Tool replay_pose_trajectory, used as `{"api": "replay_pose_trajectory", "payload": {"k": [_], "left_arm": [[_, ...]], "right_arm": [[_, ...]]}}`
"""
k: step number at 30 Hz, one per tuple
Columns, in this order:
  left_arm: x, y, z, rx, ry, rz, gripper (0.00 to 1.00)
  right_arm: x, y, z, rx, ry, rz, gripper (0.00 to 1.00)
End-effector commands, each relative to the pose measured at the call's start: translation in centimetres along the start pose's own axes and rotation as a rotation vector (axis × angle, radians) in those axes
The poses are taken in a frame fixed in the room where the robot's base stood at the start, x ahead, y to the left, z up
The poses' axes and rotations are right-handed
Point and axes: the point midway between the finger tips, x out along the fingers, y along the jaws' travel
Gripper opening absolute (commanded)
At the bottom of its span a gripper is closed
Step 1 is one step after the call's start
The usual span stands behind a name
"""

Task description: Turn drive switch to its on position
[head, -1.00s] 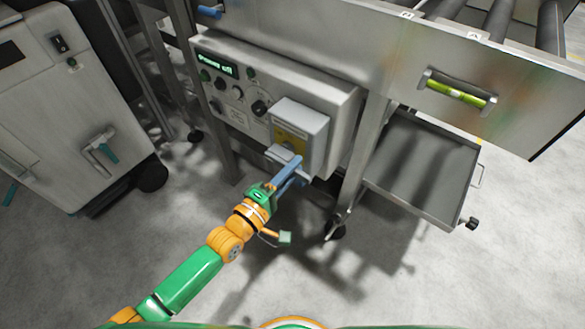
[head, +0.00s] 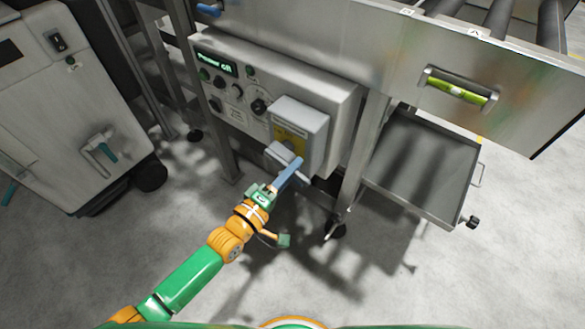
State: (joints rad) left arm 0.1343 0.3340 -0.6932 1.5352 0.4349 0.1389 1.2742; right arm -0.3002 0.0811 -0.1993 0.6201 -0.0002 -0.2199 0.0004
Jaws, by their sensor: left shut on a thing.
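A grey control panel (head: 228,118) sits under the steel frame, with a lit green display (head: 216,64) that appears to read "Power off", several buttons and a black rotary knob (head: 259,106). A light grey switch box (head: 302,118) with a yellow plate (head: 289,138) juts from its right side. My left gripper (head: 284,161) is at the yellow plate, its fingers shut on the switch there. The fingers hide the switch, so its position and labels cannot be read. My right gripper is not in view.
A grey cabinet (head: 75,110) on wheels stands at the left. A steel tray (head: 420,165) sits right of the frame leg (head: 362,150). A steel side panel with a green level vial (head: 456,91) is above. The floor in front is clear.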

Motion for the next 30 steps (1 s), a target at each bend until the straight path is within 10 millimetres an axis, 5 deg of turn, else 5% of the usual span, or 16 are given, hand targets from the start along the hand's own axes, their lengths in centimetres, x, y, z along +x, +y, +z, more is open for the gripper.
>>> {"api": "replay_pose_trajectory", "payload": {"k": [30], "left_arm": [[0.0,-4.0,-2.0,0.960,0.000,-0.002,0.00]], "right_arm": [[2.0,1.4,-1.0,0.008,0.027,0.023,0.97]]}}
